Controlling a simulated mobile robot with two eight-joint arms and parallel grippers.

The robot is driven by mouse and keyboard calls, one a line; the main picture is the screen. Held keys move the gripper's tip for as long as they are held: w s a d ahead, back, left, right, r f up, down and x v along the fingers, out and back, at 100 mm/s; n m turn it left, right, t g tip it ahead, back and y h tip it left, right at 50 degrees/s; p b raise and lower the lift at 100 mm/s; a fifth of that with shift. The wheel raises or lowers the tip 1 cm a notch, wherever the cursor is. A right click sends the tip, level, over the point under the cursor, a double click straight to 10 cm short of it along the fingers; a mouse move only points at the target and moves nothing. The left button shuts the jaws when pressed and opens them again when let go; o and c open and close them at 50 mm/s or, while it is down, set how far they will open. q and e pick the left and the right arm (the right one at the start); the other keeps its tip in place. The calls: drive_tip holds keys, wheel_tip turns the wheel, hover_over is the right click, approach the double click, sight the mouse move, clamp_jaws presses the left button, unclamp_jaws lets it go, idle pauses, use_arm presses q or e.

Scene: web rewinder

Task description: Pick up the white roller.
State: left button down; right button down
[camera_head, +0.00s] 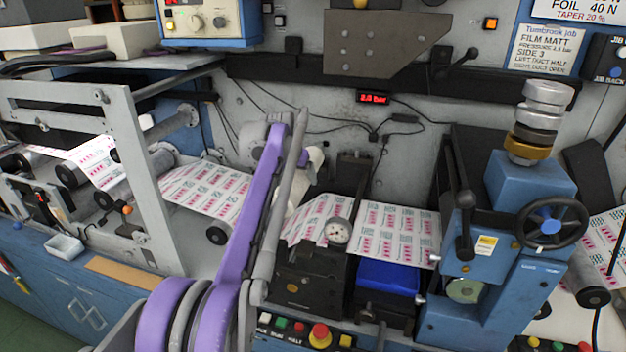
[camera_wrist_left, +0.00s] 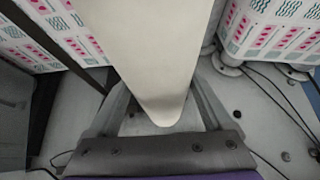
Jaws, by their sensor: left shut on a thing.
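The white roller (camera_head: 316,164) shows in the head view as a small cream shape, mostly hidden behind my purple left arm. In the left wrist view the white roller (camera_wrist_left: 156,50) fills the upper middle, a smooth pale body with a rounded lower end. My left gripper (camera_wrist_left: 160,112) is shut on the white roller, with a grey finger on either side of it. In the head view the fingers are hidden behind my arm. I cannot tell whether the roller is clear of its support. My right gripper is in neither view.
Printed web (camera_head: 400,232) runs behind and right of my arm. A blue press unit with a handwheel (camera_head: 549,222) stands right. A grey frame (camera_head: 140,180) stands left. Cables hang along the back wall.

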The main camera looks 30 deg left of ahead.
use_arm(q)
drive_tip(key=s+a, duration=0.6)
drive_tip(key=a, duration=0.5)
drive_tip(key=shift+a, duration=0.4)
drive_tip(key=shift+s, duration=0.1)
